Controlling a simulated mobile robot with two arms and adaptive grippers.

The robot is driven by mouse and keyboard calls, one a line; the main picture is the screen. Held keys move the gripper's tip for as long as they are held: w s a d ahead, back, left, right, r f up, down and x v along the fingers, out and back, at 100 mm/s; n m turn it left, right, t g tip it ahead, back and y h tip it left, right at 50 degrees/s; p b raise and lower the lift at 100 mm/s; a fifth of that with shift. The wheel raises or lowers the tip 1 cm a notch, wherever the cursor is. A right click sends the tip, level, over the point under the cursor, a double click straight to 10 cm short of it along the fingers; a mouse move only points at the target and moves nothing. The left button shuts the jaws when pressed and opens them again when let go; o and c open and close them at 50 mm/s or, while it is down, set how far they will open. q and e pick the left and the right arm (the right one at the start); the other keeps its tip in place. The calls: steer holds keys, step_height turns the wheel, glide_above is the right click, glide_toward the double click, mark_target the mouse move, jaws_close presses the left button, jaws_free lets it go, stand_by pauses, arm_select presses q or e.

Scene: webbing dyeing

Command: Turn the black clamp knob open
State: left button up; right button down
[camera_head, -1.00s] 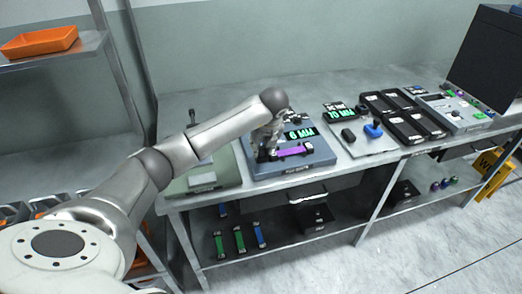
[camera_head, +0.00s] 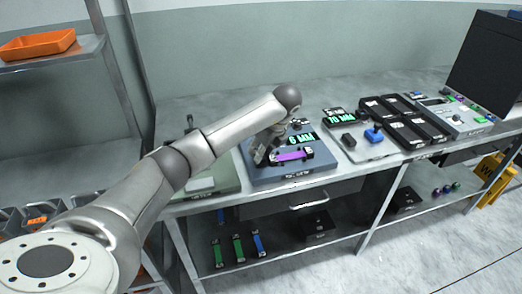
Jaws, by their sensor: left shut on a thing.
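A blue-grey fixture (camera_head: 262,177) sits on the metal bench, with a green "6 MM" display (camera_head: 302,138) on it. A purple webbing strip (camera_head: 292,156) lies across the fixture, with a dark block (camera_head: 308,152) at its right end. My left gripper (camera_head: 261,158) points down at the left end of the strip. It is shut on a small dark thing there, apparently the black clamp knob, which its fingers mostly hide. How far the knob is turned cannot be seen. My right gripper is not in view.
To the right are a plate with a "70 MM" display (camera_head: 341,119) and a blue knob (camera_head: 374,134), several black trays (camera_head: 410,134) and a control panel (camera_head: 462,122). A green mat (camera_head: 226,181) lies left. Green and blue strips stand on the lower shelf.

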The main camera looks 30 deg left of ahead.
arm_select(q)
steer(key=o, duration=1)
steer(key=shift+o, duration=0.2)
steer(key=shift+r, duration=0.1)
steer(key=v, duration=1.2)
